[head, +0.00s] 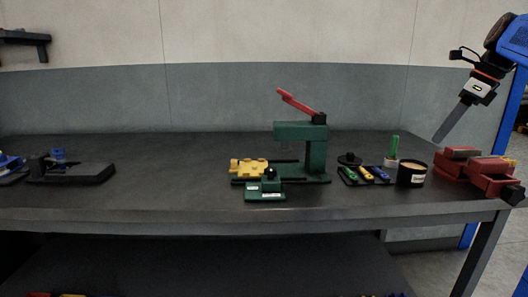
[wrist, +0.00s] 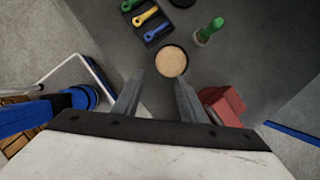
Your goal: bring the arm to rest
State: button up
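My gripper (head: 437,139) is raised above the right part of the bench (head: 220,145), over and left of the red vise (head: 487,170). In the wrist view my gripper (wrist: 160,77) has its two fingers apart with nothing between them. The camera looks down past the fingers at the black cup (wrist: 173,62) with tan contents. In the head view the cup (head: 412,175) stands on the bench, lower than the fingers. My gripper appears clear of everything on the bench.
A green press (head: 301,150) with a red lever stands mid-bench beside a yellow part (head: 249,167) and a small green block (head: 265,190). A black tray (head: 343,174) holds green, yellow and blue pieces near a cactus (head: 393,150). A black device (head: 70,174) sits at left.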

jog(key=s+a+f+n+h, duration=0.2)
jog(key=s+a+f+n, duration=1)
jog(key=s+a+n, duration=0.15)
jog(key=s+a+f+n, duration=0.2)
jog(key=s+f+n, duration=0.4)
jog(key=f, duration=0.3)
jog(key=s+a+f+n+t+h, duration=0.1)
jog(key=s+a+f+n, duration=0.2)
jog(key=s+f+n, duration=0.4)
notch_tip(320, 180, down, 2)
jog(key=shift+s+a+t, duration=0.3)
jog(key=shift+s, duration=0.25)
